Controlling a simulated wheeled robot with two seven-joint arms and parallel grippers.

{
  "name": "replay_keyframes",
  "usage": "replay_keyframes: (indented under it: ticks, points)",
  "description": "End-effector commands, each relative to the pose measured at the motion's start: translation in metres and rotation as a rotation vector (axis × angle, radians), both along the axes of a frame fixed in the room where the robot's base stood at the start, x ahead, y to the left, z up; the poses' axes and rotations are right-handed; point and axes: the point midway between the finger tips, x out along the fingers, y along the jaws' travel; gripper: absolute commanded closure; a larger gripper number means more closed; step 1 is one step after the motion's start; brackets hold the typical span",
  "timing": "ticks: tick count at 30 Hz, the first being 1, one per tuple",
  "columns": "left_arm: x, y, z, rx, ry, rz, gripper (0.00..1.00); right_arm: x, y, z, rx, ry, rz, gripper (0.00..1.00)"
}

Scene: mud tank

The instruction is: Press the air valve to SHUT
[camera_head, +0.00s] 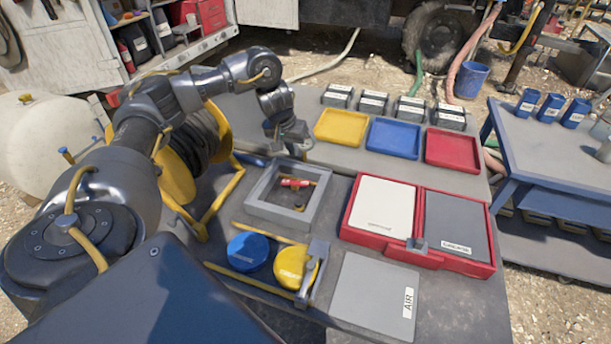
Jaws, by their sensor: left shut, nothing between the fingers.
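A small red valve handle (296,183) sits inside an open square grey frame (258,208) on the grey bench. Its markings are too small to read. A flat grey plate (365,290) labelled AIR lies on the bench at the front right of the frame. My left gripper (291,150) is shut and empty, pointing down near the far edge of the frame, apart from the red handle in the picture. Its fingertips are small and dark. My right gripper is not in view.
Blue (248,250) and yellow (294,268) round caps sit in front of the frame. A red case (432,258) with white and grey panels stands to the right. Yellow, blue and red trays (452,149) lie behind. A hose reel (195,145) stands left, beside my arm.

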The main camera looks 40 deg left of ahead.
Motion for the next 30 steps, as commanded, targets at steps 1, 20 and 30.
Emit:
replay_keyframes:
  ticks: [1,20,30]
  points:
    - [0.0,0.0,0.0,0.0,0.0,0.002,1.0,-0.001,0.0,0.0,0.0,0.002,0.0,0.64]
    - [0.017,-0.003,-0.059,-0.004,0.004,-0.005,1.0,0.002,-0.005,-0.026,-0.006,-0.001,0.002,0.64]
    - [0.033,-0.006,-0.111,0.0,0.0,-0.006,1.0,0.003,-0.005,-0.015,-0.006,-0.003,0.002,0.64]
